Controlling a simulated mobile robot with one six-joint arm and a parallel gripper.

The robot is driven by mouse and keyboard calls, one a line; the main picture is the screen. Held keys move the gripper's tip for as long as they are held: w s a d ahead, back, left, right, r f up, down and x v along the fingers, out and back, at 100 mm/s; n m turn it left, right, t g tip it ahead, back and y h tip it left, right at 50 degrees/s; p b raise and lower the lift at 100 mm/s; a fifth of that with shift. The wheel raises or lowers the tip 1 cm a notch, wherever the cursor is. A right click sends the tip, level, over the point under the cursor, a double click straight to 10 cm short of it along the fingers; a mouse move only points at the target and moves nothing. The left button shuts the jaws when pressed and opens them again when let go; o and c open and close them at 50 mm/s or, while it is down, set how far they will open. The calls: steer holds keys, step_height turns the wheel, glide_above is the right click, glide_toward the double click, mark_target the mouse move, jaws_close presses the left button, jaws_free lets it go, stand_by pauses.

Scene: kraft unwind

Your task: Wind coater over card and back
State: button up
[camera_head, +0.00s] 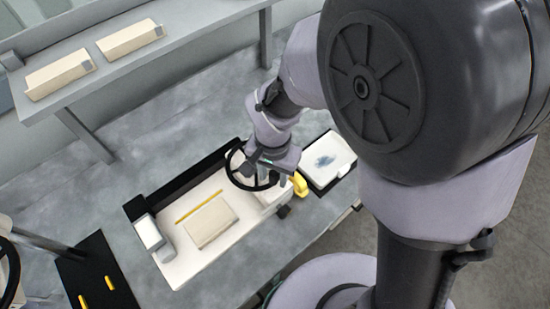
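The coater (185,262) is a long pale bed on the grey table, with a black strip along its back edge. A beige card (210,222) lies flat on the bed, with a thin yellow strip (199,206) behind it. A black handwheel (232,178) stands at the bed's right end. My gripper (268,178) is down at the handwheel and overlaps its right side. The fingers are small and partly hidden, so I cannot tell whether they touch or grip the rim. A small pale block (149,233) sits at the bed's left end.
A yellow part (299,185) is just right of my gripper. A white plate with a blue smear (325,160) lies beyond it. A black mat (85,268) with yellow pieces is at lower left. A shelf (182,35) behind holds two beige blocks.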

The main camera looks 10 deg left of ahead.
jaws_close()
stand_by(1.2)
